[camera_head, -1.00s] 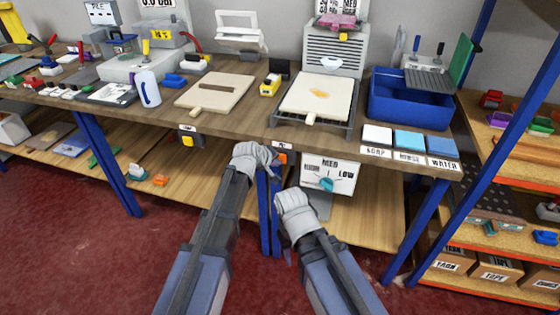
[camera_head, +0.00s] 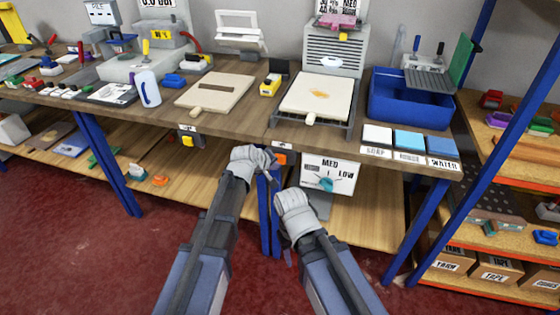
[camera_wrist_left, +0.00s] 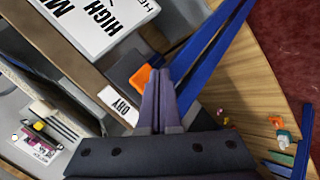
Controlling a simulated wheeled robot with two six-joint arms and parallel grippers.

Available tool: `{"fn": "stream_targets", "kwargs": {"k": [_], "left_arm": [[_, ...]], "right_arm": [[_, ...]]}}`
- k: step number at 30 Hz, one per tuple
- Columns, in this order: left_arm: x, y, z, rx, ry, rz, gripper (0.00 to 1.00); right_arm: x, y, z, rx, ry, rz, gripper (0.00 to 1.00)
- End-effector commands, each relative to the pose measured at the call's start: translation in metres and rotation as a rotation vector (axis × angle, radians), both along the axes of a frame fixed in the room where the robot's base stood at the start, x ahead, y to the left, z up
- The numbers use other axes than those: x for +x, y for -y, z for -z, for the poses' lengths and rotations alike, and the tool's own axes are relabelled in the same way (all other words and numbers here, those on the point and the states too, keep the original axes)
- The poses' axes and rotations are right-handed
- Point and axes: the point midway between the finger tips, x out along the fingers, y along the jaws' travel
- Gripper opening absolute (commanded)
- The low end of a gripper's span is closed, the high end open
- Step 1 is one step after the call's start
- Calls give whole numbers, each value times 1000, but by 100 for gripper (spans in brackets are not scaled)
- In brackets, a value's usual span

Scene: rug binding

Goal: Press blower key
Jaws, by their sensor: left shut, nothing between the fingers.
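The blower key appears to be the orange key (camera_head: 281,158) under the bench's front edge, below a small label. In the left wrist view the orange key (camera_wrist_left: 142,78) is beside a tag (camera_wrist_left: 118,105) reading DRY. My left gripper (camera_head: 276,170) is just in front of the bench edge, close to the key. In the left wrist view its fingers (camera_wrist_left: 159,88) are together and empty, with the tips right by the key; I cannot tell whether they touch. My right gripper (camera_head: 288,256) is low in front of the bench, mostly hidden behind its own wrist.
A HIGH/MED/LOW dial panel (camera_head: 329,172) hangs right of the key. A yellow key (camera_head: 187,141) is further left under the edge. A blue bench leg (camera_head: 264,205) stands behind my grippers. A louvred unit (camera_head: 334,48) and blue bin (camera_head: 410,108) stand above.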

Motion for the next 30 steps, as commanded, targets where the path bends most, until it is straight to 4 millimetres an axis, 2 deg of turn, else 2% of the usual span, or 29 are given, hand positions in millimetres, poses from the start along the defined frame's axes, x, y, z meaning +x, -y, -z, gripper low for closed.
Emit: {"fn": "stream_targets", "kwargs": {"k": [10, 24, 30], "left_arm": [[-4, -1, 0, 0, 0, 0, 0], [-44, -14, 0, 1, -1, 0, 0], [-48, -16, 0, 0, -1, 1, 0]], "right_arm": [[0, 0, 0, 0, 0, 0, 50], [0, 0, 0, 0, 0, 0, 50], [0, 0, 0, 0, 0, 0, 50]]}}
